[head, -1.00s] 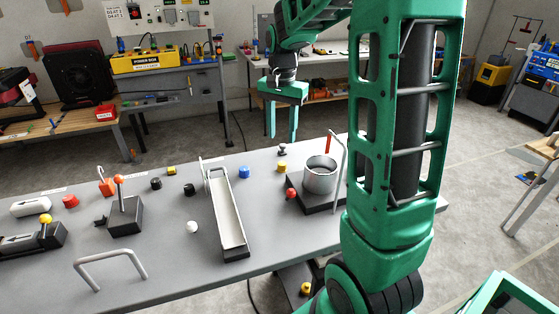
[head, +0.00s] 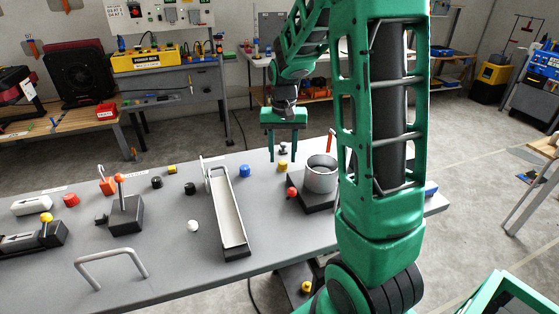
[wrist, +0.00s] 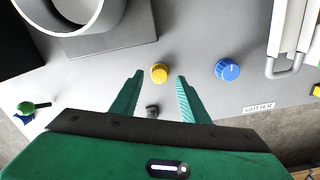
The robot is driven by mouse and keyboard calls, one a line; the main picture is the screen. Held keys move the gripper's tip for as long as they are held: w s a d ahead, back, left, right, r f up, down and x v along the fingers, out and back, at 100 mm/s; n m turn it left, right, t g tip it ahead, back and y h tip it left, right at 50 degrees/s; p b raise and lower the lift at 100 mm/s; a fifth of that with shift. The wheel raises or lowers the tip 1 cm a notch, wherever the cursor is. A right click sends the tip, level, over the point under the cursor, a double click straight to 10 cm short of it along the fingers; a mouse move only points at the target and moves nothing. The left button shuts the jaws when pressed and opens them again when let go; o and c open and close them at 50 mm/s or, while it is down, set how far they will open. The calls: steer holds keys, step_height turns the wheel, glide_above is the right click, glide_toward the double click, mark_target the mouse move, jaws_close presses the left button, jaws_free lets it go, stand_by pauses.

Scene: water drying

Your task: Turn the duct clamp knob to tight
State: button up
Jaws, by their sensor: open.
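A metal duct ring (head: 321,174) stands on a dark block at the right of the grey table; part of it shows at the wrist view's upper left (wrist: 115,18). Near it are a yellow knob (head: 283,165), a red knob (head: 291,193) and a small dark knob (head: 283,151). No readable label shows which is the duct clamp knob. My gripper (head: 283,157) is open and empty, pointing down by the table's far edge. In the wrist view the yellow knob (wrist: 159,73) lies between my fingertips, and the dark knob (wrist: 152,111) lies closer to the palm. Contact cannot be told.
A blue knob (head: 245,171) and a white gutter channel (head: 228,210) lie left of my gripper. A label reading GUTTER (wrist: 259,107) is beside the blue knob in the wrist view. An upright red handle (head: 331,140) stands behind the ring. My arm hides the table's right part.

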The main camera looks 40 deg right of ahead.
steer(key=shift+f, duration=1.15)
jaws_close()
steer(key=shift+n, duration=0.4)
jaws_free()
